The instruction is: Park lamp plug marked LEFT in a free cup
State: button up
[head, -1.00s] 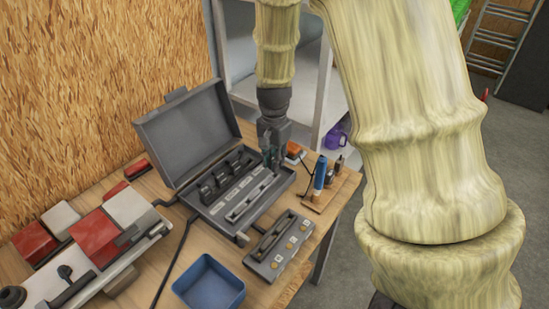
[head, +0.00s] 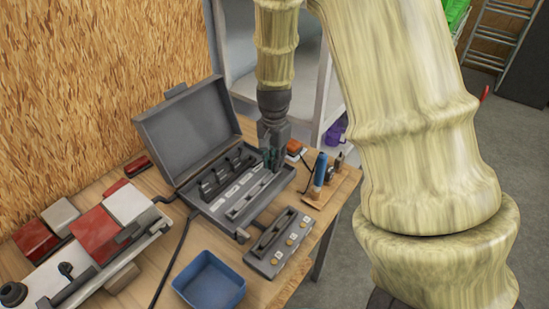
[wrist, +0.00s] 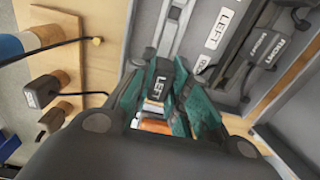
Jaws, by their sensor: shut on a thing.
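My gripper (wrist: 160,100), with teal fingers, is shut on a dark plug marked LEFT (wrist: 157,84). The label faces up in the wrist view. In the head view my gripper (head: 271,157) is over the right end of the open grey case (head: 240,229); the held plug is too small to make out there. In the wrist view the case interior (wrist: 193,58) shows a label reading LEFT (wrist: 224,22) and dark parts marked RIGHT (wrist: 278,52). Which cups are free cannot be told.
A grey block with orange marks (head: 272,262) and a blue tray (head: 222,291) stand in front of the case. A blue-handled tool (head: 320,168) stands on a wooden board to the right. Cables cross the bench. The case lid (head: 188,135) stands open behind.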

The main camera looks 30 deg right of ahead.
jog(key=shift+f, duration=0.8)
dwell(0.7)
jog(key=o, duration=1.3)
jog(key=shift+r+p, duration=3.2)
jog(key=shift+r, duration=0.35)
jog(key=shift+d, duration=0.1)
